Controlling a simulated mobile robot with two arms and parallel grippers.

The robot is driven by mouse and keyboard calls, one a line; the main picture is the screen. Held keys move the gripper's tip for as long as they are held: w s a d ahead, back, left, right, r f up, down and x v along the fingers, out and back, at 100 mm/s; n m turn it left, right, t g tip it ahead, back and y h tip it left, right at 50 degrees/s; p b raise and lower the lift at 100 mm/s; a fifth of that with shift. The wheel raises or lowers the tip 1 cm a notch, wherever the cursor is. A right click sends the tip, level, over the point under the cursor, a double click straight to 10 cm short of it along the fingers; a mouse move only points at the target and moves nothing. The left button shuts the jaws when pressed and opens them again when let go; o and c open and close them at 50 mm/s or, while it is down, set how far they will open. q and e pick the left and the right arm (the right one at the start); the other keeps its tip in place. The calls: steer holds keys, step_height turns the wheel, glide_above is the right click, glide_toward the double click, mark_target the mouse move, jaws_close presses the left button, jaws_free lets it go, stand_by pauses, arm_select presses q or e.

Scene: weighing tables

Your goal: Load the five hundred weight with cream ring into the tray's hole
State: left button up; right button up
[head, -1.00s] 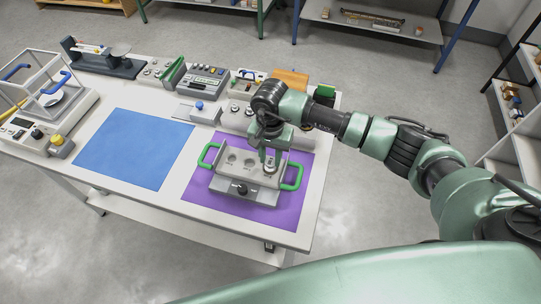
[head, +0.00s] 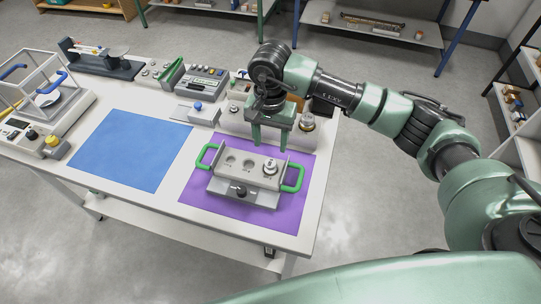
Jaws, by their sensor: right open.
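The grey tray (head: 222,185) with green side handles sits on the purple mat (head: 297,206). Its top has a row of round holes. A silvery weight (head: 270,167) stands at the right end of the row; the two holes to its left look empty. Its ring colour is too small to tell. My right gripper (head: 270,145) is open and empty, pointing down just above and behind the tray's back edge, apart from the weight. My left gripper is not in view.
Another weight (head: 307,122) stands behind the tray to the right, near my right gripper. A small box with a blue knob (head: 197,106) and other instruments line the table's back. The blue mat (head: 134,150) is bare. A glass-sided balance (head: 42,84) stands at the left.

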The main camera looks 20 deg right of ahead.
steer(key=shift+r+b, duration=0.45)
steer(key=shift+r, duration=1.65)
